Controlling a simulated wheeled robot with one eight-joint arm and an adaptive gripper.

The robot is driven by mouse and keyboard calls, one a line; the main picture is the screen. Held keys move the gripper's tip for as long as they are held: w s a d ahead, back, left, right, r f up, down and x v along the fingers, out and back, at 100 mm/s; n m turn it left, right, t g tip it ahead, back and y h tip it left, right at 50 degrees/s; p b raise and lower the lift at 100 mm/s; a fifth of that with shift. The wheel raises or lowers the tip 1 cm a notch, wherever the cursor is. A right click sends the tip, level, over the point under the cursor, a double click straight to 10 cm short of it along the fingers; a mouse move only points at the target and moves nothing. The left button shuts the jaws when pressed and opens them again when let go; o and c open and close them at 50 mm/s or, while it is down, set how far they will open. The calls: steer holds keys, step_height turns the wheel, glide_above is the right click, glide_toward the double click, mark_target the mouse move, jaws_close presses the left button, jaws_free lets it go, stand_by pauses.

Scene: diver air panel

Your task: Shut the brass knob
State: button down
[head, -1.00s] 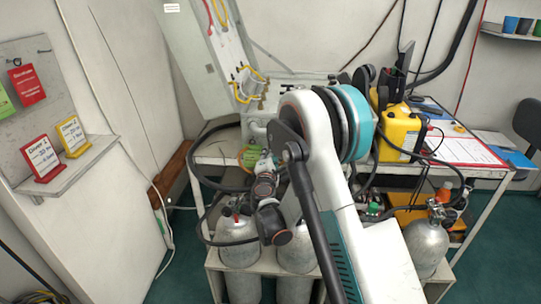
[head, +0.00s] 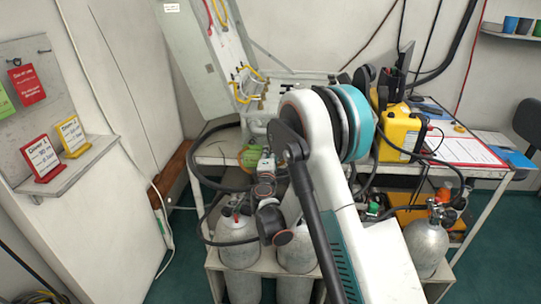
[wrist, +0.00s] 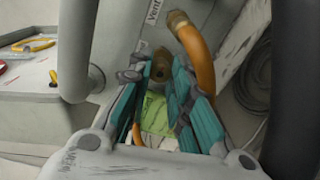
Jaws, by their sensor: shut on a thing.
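A brass knob (wrist: 165,66) shows in the wrist view, below a label reading "Vent" and beside a brass fitting with an orange hose. My gripper (wrist: 163,80) has teal-padded fingers on either side of the knob, and it is shut on it. The fingers and shadow partly hide the knob, so its turn position cannot be told. In the head view my wrist reaches down to the front left of the bench, and my own arm hides much of the contact; the knob cannot be made out there.
The orange hose (wrist: 200,60) curves close beside my right finger. A thick grey pipe (wrist: 76,50) stands to the left. In the head view, grey cylinders (head: 238,249) stand below my wrist, and a yellow case (head: 401,132) sits right of my arm on the bench.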

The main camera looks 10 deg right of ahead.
steer(key=c, duration=1.4)
jaws_free()
steer(key=shift+c, duration=0.2)
steer(key=v, duration=0.7)
steer(key=shift+s, duration=0.3)
